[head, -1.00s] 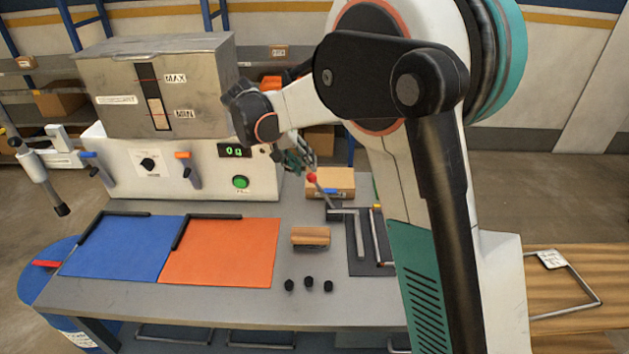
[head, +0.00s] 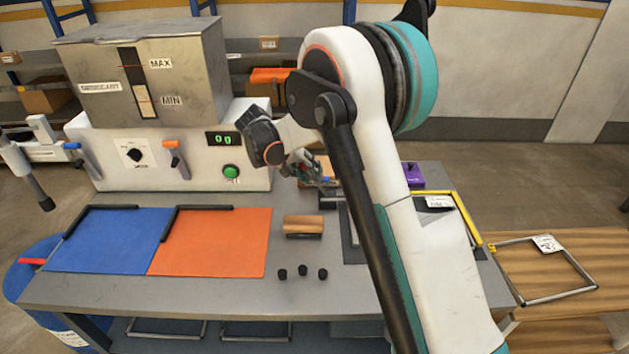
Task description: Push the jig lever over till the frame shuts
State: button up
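The jig (head: 352,251) is a dark plate with metal bars on the grey bench, right of the middle. My arm crosses in front of it and hides most of it. The lever's red knob cannot be made out now; the gripper and arm cover that area. My gripper (head: 318,178) is at the jig's far left side, pointing down to the right, small and partly dark against the things behind. I cannot tell whether its fingers are open or touching the lever.
A wooden-handled block (head: 304,225) and several black knobs (head: 302,272) lie left of the jig. A purple item (head: 412,175) and yellow-edged frame (head: 466,220) are right of my arm.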

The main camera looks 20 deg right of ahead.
jog(key=shift+b+x, duration=0.3)
jog(key=shift+x, duration=1.15)
jog(key=shift+r, duration=0.1)
grip_shut()
